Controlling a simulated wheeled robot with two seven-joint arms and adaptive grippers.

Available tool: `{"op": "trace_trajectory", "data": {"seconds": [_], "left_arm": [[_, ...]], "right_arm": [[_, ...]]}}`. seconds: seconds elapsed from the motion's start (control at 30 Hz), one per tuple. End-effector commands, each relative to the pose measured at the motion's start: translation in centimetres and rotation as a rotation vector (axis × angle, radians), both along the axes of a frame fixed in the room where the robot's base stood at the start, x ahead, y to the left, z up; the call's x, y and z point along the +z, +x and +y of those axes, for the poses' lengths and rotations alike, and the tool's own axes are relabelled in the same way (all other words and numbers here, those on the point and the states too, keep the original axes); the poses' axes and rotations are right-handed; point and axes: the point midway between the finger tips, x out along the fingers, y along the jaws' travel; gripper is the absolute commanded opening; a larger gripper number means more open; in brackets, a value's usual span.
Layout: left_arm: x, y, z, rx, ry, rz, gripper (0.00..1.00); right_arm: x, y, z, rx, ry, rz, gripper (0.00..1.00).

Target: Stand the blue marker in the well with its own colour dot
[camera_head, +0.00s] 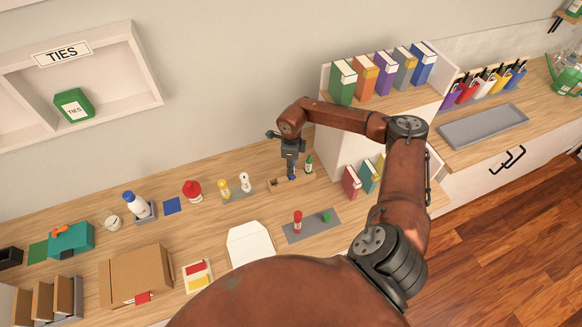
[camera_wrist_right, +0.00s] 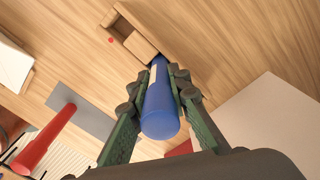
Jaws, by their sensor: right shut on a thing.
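My right gripper (camera_head: 291,172) is shut on the blue marker (camera_head: 292,177), which points down at the wooden well block (camera_head: 272,185). In the right wrist view the blue marker (camera_wrist_right: 160,105) sits between the fingers of the right gripper (camera_wrist_right: 157,92), and its far end meets the near end of the block (camera_wrist_right: 137,45). I cannot tell whether that end is inside a well. A red dot (camera_wrist_right: 111,40) shows beside an empty well; no blue dot is visible. A green marker (camera_head: 309,165) stands upright just right of the gripper. My left gripper is out of view.
A red marker (camera_head: 297,222) stands on a grey mat (camera_head: 313,232) with a small green piece (camera_head: 326,216). White and yellow bottles stand left of the block. A white shelf of binders (camera_head: 345,135) rises close on the right. An open envelope (camera_head: 250,246) lies in front.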

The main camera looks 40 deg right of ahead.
Motion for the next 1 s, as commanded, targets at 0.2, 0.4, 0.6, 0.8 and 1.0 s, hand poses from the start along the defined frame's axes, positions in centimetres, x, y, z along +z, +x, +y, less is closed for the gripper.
{"op": "trace_trajectory", "data": {"seconds": [0.2,0.4,0.6,0.8,1.0], "left_arm": [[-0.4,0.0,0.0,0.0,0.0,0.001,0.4],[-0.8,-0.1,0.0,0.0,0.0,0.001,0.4],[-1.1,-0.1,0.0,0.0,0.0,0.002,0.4],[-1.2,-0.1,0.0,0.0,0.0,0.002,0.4],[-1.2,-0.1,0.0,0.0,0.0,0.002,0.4]], "right_arm": [[-0.6,0.0,0.0,0.0,0.0,0.0,0.0],[-1.1,0.0,0.0,0.0,0.0,0.0,0.0],[-1.6,0.0,0.0,0.0,0.0,0.0,0.0],[-1.8,0.0,0.0,0.0,0.0,0.0,0.22],[-1.7,0.0,0.0,0.0,0.0,0.0,0.35]]}}
